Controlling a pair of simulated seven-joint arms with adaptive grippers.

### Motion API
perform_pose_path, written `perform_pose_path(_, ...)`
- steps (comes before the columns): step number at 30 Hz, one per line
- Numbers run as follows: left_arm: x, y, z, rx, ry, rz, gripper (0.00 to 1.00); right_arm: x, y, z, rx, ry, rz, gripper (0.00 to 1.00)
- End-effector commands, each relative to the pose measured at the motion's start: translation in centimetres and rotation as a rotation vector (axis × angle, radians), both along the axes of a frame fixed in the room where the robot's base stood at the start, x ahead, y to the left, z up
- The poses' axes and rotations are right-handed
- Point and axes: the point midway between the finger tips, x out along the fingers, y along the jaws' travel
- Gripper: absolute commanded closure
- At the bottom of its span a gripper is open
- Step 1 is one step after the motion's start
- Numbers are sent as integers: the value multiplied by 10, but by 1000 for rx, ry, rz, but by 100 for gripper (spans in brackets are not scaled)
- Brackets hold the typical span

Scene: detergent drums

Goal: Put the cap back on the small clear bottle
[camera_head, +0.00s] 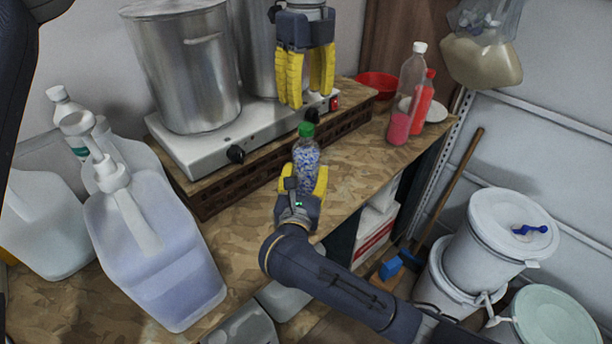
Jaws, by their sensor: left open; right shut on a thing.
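The small clear bottle (306,157), with blue and white speckled contents, stands upright near the front of the worktop. A green cap (306,130) sits at the top of its neck. I cannot tell whether it is screwed tight. My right gripper (304,178) is shut on the lower part of the bottle, with yellow fingers on both sides. The bottle's base is hidden by this gripper. My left gripper (308,96) points down with its yellow fingers apart. It is empty and appears above the cap, not touching it.
A steel hotplate (205,150) with large pots (187,70) stands behind the bottle. A big jug with a pump (155,245) is at the left. Pink-filled bottles (402,115) and a red bowl (378,82) are at the right. White drums (505,235) stand below.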

Motion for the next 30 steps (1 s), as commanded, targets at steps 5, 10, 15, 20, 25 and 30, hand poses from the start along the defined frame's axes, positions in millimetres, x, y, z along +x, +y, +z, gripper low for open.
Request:
perform_pose_path(5, -1, -5, -5, -22, 10, -97, 51, 0, 0, 0, 0, 0, 0, 100)
perform_pose_path(10, 0, -5, -3, -24, 2, -309, 51, 0, 0, 0, 0, 0, 0, 100)
perform_pose_path(15, 0, -4, 0, -18, -6, -512, 51, 0, 0, 0, 0, 0, 0, 100)
perform_pose_path(20, 1, -2, 3, -7, -10, -657, 51, 0, 0, 0, 0, 0, 0, 100)
perform_pose_path(25, 1, 0, 3, -1, -8, -750, 51, 0, 0, 0, 0, 0, 0, 100)
perform_pose_path(30, 0, 0, 3, 0, -7, -785, 51, 0, 0, 0, 0, 0, 0, 100)
